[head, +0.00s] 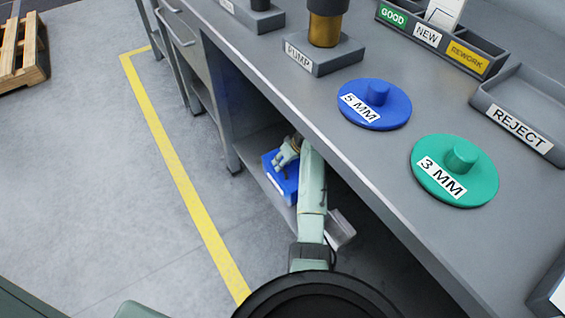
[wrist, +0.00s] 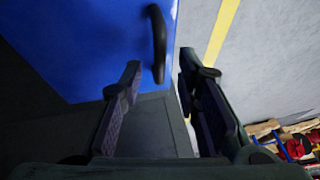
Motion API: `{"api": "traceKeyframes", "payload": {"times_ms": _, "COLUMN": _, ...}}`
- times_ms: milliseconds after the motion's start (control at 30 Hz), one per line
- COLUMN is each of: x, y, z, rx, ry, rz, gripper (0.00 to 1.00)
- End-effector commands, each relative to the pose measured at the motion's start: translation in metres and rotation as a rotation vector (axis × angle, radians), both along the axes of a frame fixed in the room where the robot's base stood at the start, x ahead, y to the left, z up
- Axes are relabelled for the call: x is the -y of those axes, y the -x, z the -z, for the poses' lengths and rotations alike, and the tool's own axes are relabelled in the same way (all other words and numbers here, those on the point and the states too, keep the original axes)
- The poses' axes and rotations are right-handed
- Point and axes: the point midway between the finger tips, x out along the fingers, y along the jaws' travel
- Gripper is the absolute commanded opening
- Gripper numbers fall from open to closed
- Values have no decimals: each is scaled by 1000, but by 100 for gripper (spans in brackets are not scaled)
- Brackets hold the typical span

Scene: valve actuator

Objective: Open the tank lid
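A blue box (head: 290,187) sits on the lower shelf under the bench, partly hidden by my arm. In the wrist view a blue panel (wrist: 85,40), which looks like the same box, fills the upper left and carries a dark curved handle (wrist: 158,42). I cannot tell whether this panel is the tank lid; no part is labelled as a tank. My gripper (wrist: 162,75) is open, its two fingers apart. The handle shows between the fingertips in the picture; I see no clear contact. In the head view my gripper (head: 286,153) is over the box, small and partly turned away.
The bench top (head: 335,130) above holds a blue 5 MM disc (head: 385,112), a green 3 MM disc (head: 470,185), a PUMP block (head: 335,58) and a REJECT tray (head: 510,92). The bench edge overhangs my arm. Open floor (head: 85,190) lies left.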

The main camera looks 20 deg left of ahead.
Motion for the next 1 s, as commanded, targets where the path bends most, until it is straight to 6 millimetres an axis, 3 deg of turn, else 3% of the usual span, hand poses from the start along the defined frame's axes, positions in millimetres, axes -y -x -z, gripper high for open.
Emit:
{"api": "traceKeyframes", "payload": {"times_ms": 433, "x": -5, "y": -1, "z": 10, "rx": 2, "ry": 0, "rz": 0, "gripper": 29}}
{"api": "traceKeyframes", "payload": {"times_ms": 867, "x": -5, "y": -1, "z": 10, "rx": 1, "ry": -1, "rz": -1, "gripper": 0}}
{"api": "traceKeyframes", "payload": {"times_ms": 1000, "x": -5, "y": -1, "z": 10, "rx": 1, "ry": -1, "rz": -1, "gripper": 0}}
